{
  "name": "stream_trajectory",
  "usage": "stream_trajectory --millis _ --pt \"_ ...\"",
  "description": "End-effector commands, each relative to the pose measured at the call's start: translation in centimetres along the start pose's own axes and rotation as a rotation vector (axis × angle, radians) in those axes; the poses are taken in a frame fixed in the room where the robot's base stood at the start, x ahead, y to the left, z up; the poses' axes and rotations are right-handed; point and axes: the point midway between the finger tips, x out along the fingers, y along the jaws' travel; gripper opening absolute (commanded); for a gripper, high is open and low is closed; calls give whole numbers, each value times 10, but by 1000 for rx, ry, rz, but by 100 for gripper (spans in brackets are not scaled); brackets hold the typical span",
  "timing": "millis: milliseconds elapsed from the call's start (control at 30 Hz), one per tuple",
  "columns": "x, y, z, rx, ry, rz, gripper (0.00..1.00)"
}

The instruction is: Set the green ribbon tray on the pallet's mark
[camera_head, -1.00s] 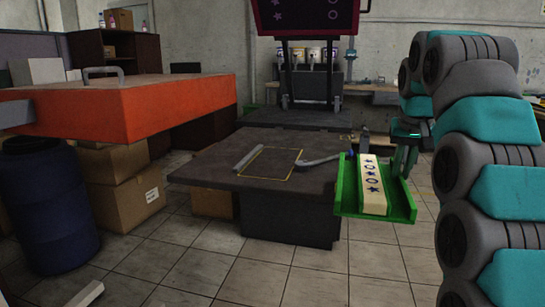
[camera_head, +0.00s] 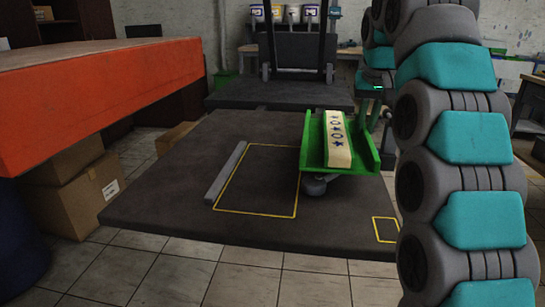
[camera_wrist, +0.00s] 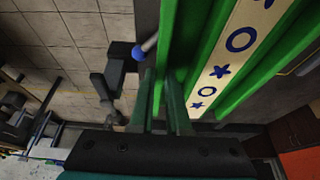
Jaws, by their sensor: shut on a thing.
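The green ribbon tray (camera_head: 367,148) carries a cream ribbon block (camera_head: 338,150) printed with dark blue stars and rings. My gripper (camera_wrist: 161,95) is shut on the tray's green side wall in the wrist view. In the head view the tray is held over the right part of the dark pallet (camera_head: 150,195); whether it touches anything is unclear. The large yellow outlined mark (camera_head: 255,214) lies bare on the pallet, left of the tray. A smaller yellow square (camera_head: 386,229) lies near the pallet's right front corner.
A grey bar (camera_head: 226,172) lies along the large mark's left edge. A grey rounded knob (camera_head: 315,186) shows below the tray. An orange slab (camera_head: 90,95) juts in from the left, above cardboard boxes (camera_head: 75,200). A dark frame (camera_head: 298,50) stands behind.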

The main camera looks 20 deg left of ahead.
Motion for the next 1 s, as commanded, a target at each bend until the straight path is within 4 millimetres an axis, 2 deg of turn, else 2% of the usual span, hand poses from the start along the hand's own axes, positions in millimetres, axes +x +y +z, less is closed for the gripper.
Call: stream_trajectory --millis 400,600,767,1000 --pt "-7 -88 40 -6 1 -1 0" --pt "-10 -125 58 -5 0 -1 0" --pt "-10 -139 64 -3 0 0 0" --pt "-4 -141 67 -1 1 -1 0"
